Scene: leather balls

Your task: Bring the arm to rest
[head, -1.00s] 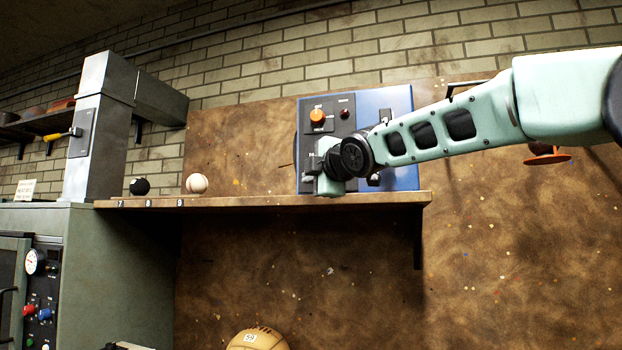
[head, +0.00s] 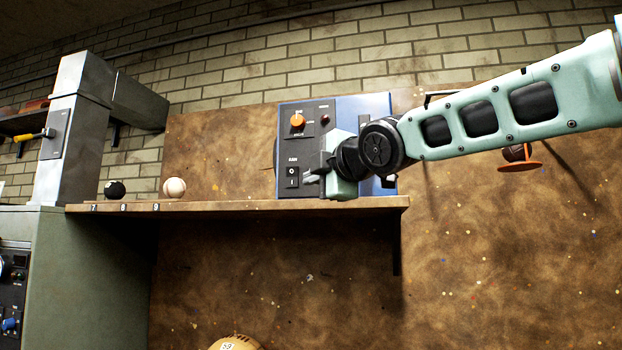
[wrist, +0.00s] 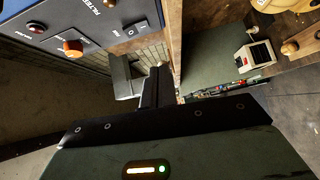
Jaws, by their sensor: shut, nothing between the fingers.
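My gripper (head: 311,177) is at the end of my pale green arm, in front of the blue control box in the head view. Its fingers are shut and empty and point left. In the wrist view, the shut fingers (wrist: 158,88) show in the middle, and the green gripper body fills the bottom. The arm reaches in from the right edge of the head view, nearly level and bent at the dark wrist joint.
The blue box (head: 360,107), with an orange knob, stands on a wooden shelf (head: 240,207). A black ball (head: 114,189) and a white ball (head: 174,188) rest on the shelf's left part. An orange-rimmed thing (head: 519,165) is below my arm. A tan ball (head: 236,342) shows at the bottom.

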